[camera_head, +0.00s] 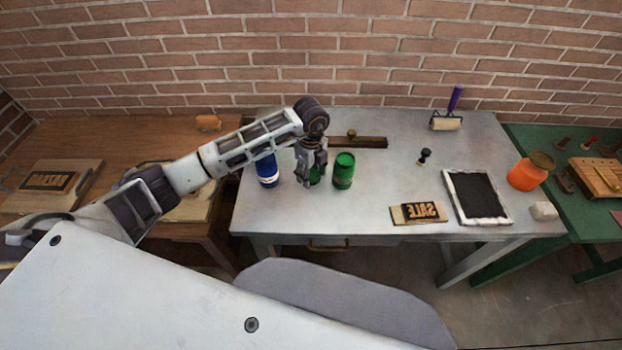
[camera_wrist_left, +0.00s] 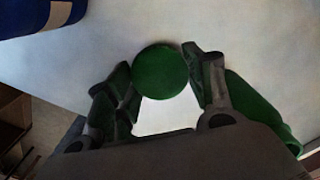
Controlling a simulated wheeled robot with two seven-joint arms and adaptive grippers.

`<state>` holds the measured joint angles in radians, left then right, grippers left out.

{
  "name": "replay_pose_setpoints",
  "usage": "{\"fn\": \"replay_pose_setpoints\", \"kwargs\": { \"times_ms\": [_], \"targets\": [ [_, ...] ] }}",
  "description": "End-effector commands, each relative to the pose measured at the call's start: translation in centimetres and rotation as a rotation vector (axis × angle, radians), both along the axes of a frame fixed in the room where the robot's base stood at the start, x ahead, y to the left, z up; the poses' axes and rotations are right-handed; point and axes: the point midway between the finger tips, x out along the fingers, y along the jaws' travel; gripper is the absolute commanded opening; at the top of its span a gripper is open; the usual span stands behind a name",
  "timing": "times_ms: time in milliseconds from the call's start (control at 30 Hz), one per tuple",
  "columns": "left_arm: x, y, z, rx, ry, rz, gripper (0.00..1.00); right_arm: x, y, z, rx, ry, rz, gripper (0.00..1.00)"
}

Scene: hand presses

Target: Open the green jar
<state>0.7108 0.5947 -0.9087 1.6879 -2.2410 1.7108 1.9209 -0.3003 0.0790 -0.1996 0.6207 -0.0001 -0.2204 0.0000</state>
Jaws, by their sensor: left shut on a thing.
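A green jar (camera_head: 344,172) stands upright on the grey table, just right of my left gripper in the head view. Its side also shows behind the right finger in the left wrist view (camera_wrist_left: 262,108). My left gripper (camera_head: 312,174) points down and is shut on a round green lid (camera_wrist_left: 160,72), which sits between the fingertips (camera_wrist_left: 165,85) in the wrist view. The lid is apart from the jar beside it. In the head view the fingers partly hide the lid, and I cannot tell whether it touches the table. My right gripper is not in view.
A blue jar (camera_head: 267,171) stands close left of the left gripper. A dark wooden bar (camera_head: 362,142) lies behind. A SALE block (camera_head: 418,213), a framed black slab (camera_head: 477,197) and an orange jar (camera_head: 527,173) are to the right. The table's front middle is clear.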

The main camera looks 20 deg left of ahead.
Motion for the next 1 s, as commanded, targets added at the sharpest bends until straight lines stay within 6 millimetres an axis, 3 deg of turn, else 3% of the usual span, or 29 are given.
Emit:
{"fn": "replay_pose_setpoints", "kwargs": {
  "times_ms": [333,833,867,1000],
  "targets": [
    [-0.1,0.0,-3.2,0.001,0.002,0.000,0.24,0.0,0.0,0.5,0.000,0.000,0.000,0.83],
    [0.0,0.0,-3.7,0.000,0.000,0.000,0.24,0.0,0.0,0.2,0.000,0.000,0.001,0.83],
    [0.0,0.0,-3.7,0.000,0.000,0.000,0.57,0.0,0.0,0.2,0.000,0.000,0.001,0.83],
    [0.0,0.0,-3.6,0.000,0.000,0.000,0.74,0.0,0.0,0.2,0.000,0.000,0.001,0.83]
  ]
}}
